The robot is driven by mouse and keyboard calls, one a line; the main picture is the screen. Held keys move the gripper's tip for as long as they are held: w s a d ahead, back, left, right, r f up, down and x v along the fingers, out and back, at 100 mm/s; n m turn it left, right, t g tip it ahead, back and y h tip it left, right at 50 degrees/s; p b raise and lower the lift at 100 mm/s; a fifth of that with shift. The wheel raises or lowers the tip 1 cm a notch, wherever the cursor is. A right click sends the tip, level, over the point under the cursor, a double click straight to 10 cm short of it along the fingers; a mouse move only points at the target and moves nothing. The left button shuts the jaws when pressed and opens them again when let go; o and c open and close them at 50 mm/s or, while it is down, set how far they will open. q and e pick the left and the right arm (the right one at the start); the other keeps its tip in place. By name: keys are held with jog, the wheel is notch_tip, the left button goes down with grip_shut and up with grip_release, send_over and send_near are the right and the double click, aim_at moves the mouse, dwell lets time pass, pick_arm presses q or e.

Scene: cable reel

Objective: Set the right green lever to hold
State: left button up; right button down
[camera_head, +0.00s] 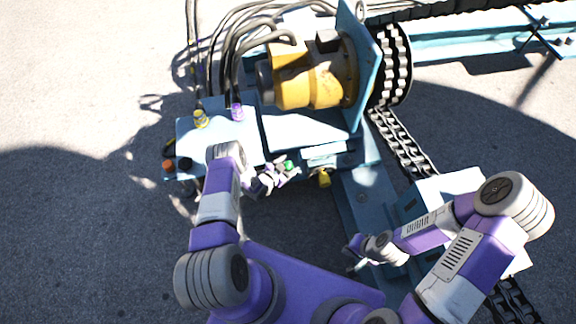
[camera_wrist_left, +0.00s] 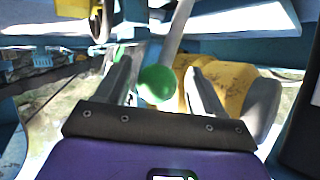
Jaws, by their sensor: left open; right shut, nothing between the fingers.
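A green ball knob (camera_head: 289,166) tops a lever at the front edge of the blue machine, below the yellow motor. My left gripper (camera_head: 283,172) is open right at it in the head view. In the left wrist view the green knob (camera_wrist_left: 155,86) sits between my two spread fingers, nearer the left finger; contact cannot be told. A pale rod shows behind the knob. The hold mark and the lever's setting cannot be read. My right gripper (camera_head: 354,249) is shut and empty, low and right of the lever, well apart from it.
A yellow motor (camera_head: 308,78) and drive chain (camera_head: 400,140) are behind and right. Hoses run to yellow (camera_head: 200,119) and purple (camera_head: 238,112) fittings. Orange (camera_head: 168,165) and black (camera_head: 185,164) knobs are left of my left arm. Open ground lies at far left.

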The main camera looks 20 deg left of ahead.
pick_arm(q)
jog(key=p+v, duration=0.3)
jog(key=v, duration=0.4)
jog(key=shift+s, duration=0.25)
jog(key=shift+a+r, duration=0.1)
